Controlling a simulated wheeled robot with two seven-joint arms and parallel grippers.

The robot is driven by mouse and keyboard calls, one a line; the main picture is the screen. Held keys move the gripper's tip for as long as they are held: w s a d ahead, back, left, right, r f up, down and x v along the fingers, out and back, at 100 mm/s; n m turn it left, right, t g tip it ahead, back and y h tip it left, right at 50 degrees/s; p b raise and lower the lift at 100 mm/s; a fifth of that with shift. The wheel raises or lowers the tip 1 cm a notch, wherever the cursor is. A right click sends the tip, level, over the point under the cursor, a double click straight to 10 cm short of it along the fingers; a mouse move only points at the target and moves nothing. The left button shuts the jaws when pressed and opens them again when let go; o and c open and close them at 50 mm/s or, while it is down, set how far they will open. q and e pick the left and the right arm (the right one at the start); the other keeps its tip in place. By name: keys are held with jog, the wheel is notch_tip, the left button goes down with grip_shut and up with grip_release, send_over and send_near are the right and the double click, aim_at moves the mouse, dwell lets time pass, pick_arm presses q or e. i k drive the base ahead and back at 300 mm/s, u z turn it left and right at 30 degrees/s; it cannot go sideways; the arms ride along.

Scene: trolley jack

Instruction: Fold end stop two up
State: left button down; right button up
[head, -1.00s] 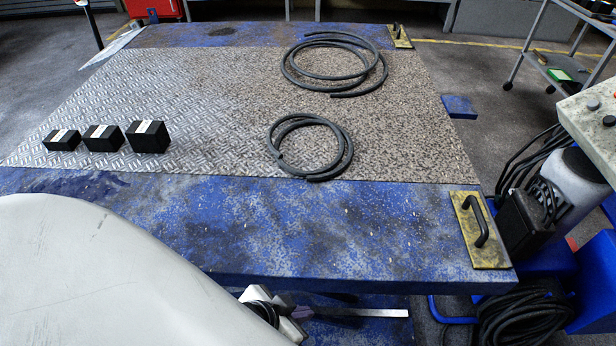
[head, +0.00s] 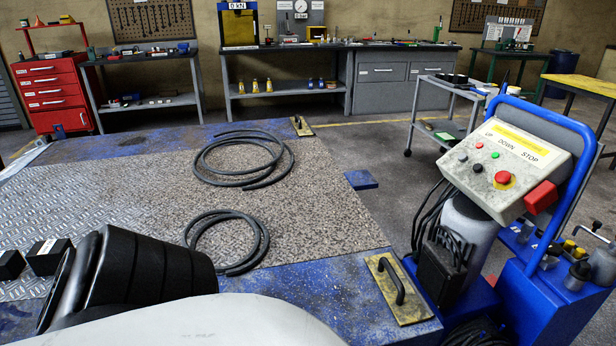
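Two yellow plates with black bar handles lie flat at the right end of the blue platform (head: 290,280), and they look like the end stops. The near plate (head: 405,310) is at the front right corner. The far plate (head: 301,126) is at the back right corner. I cannot tell which one is end stop two. Neither gripper shows in the head view. A white arm link and a black ribbed sleeve of mine cover the lower left and the platform's front part.
Two coiled hoses, larger (head: 242,180) and smaller (head: 262,262), lie on the platform. Black blocks (head: 48,257) are at left. A control console (head: 505,160) on a blue trolley (head: 535,290) stands close on the right. A small blue piece (head: 361,180) sits beside the right edge.

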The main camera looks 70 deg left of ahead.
aim_at(406, 302)
jog(key=z, duration=0.3)
jog(key=i, duration=1.9)
jog(key=u, duration=2.95)
